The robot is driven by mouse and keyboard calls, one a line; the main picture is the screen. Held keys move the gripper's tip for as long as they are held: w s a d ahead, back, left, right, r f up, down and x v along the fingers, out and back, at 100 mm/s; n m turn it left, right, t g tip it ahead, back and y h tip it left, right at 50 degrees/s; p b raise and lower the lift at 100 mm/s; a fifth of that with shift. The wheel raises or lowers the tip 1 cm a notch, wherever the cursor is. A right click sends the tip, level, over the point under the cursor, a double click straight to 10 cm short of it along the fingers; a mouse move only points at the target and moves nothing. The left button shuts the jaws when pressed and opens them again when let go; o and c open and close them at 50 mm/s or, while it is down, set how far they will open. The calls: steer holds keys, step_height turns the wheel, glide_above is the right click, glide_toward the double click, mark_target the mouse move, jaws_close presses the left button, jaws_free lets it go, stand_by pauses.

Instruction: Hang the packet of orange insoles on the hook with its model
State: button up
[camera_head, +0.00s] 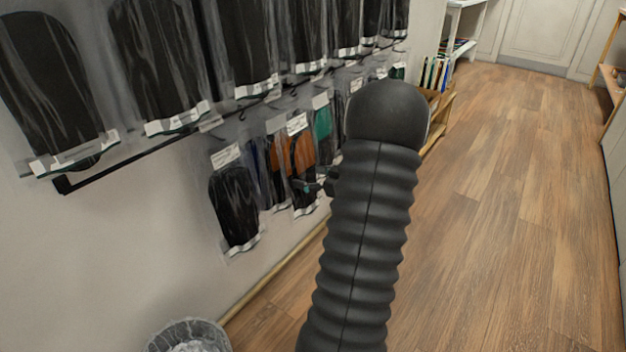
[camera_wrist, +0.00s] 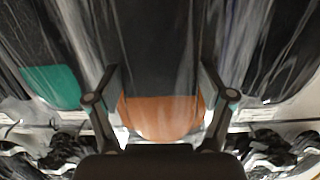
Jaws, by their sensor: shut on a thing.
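The packet of orange insoles (camera_head: 302,155), orange above and black below in a clear bag with a white label at the top, is upright by the lower row of wall packets. My gripper (camera_head: 318,186), partly hidden behind my arm, is at its right side. In the wrist view, the packet's orange end (camera_wrist: 160,112) lies between the fingers of my gripper (camera_wrist: 162,100), which is shut on it. Another orange packet (camera_head: 278,152) hangs just left of it. The hook at the packet's top is too small to make out, so I cannot tell whether the packet is on it.
Large black packets (camera_head: 155,60) hang in the row above, over a dark rail (camera_head: 130,158). A black packet (camera_head: 234,205) hangs at the lower left and a green one (camera_head: 322,122) at the right. A bin (camera_head: 190,338) stands below. The wooden floor (camera_head: 500,200) at right is clear.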

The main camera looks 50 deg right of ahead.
steer(key=shift+w+a+f+b, duration=0.1)
steer(key=shift+w+b, duration=0.2)
steer(key=shift+w, duration=0.6)
steer(key=shift+w+a+f+b, duration=0.1)
steer(key=shift+w+b, duration=0.15)
steer(key=shift+w, duration=0.65)
steer(key=shift+w+f, duration=0.3)
steer(key=shift+w, duration=0.25)
steer(key=shift+f, duration=0.2)
steer(key=o, duration=1.1)
steer(key=s, duration=0.4)
steer(key=s+r, duration=0.1)
steer(key=s, duration=0.2)
steer(key=s+d+r, duration=0.1)
steer(key=s, duration=0.3)
steer(key=shift+s, duration=0.35)
